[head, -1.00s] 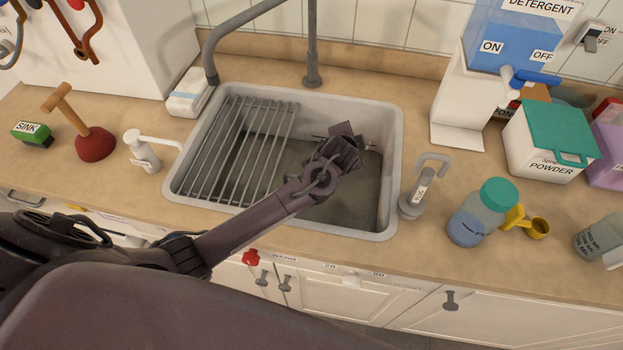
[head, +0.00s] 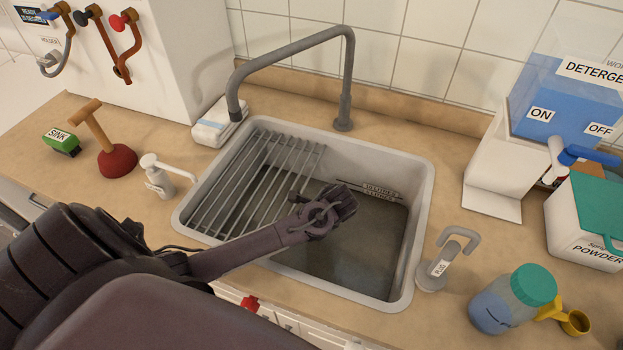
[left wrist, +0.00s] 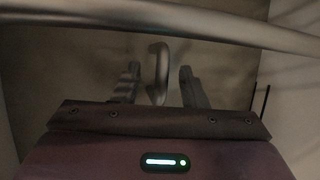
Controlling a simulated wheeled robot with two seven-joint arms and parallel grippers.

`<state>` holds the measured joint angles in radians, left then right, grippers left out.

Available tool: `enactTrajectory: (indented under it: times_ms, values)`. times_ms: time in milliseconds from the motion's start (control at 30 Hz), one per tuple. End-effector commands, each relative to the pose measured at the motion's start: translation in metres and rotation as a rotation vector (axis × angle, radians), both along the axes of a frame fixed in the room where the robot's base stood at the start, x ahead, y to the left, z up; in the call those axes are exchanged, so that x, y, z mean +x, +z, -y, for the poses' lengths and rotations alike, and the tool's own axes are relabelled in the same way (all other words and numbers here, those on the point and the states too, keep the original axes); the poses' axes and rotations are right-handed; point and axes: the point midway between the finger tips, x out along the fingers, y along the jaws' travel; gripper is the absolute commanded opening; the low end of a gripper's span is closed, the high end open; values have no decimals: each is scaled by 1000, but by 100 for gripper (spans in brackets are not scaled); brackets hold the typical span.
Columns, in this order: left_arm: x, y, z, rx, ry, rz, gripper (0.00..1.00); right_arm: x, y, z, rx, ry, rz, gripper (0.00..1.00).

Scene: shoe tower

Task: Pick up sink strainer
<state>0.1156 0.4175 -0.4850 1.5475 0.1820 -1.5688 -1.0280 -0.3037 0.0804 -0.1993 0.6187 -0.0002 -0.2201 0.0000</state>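My left gripper (head: 342,201) reaches into the sink from the front left, over the open basin to the right of the rack. In the left wrist view my left gripper (left wrist: 161,88) is open, with its two fingers apart. A grey hooked handle (left wrist: 158,72) stands between the fingers, with gaps to both. It looks like the sink strainer's handle; its base is hidden behind the gripper. I cannot make out the strainer in the head view. My right gripper is not in view.
The grey sink (head: 425,215) holds a slatted rack (head: 245,185) on its left. A faucet (head: 345,80) arches over the back. A white dispenser (head: 158,180) stands left.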

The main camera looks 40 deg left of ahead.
Motion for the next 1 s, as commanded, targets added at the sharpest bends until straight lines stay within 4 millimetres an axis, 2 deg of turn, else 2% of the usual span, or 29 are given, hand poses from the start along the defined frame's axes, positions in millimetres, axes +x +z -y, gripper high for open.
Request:
enactTrajectory:
  times_ms: [167, 400, 467, 700, 1000]
  values:
    - [1, -18, -8, 0, 0, 0, 39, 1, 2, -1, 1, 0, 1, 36]
    - [2, -20, -9, 0, 0, 2, 39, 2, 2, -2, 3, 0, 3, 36]
    - [2, -20, -9, 0, 0, 2, 34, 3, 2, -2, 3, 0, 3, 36]
    - [2, -20, -9, 0, 0, 2, 2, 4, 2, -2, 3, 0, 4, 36]
    - [2, -20, -9, 0, 0, 2, 0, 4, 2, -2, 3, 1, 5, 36]
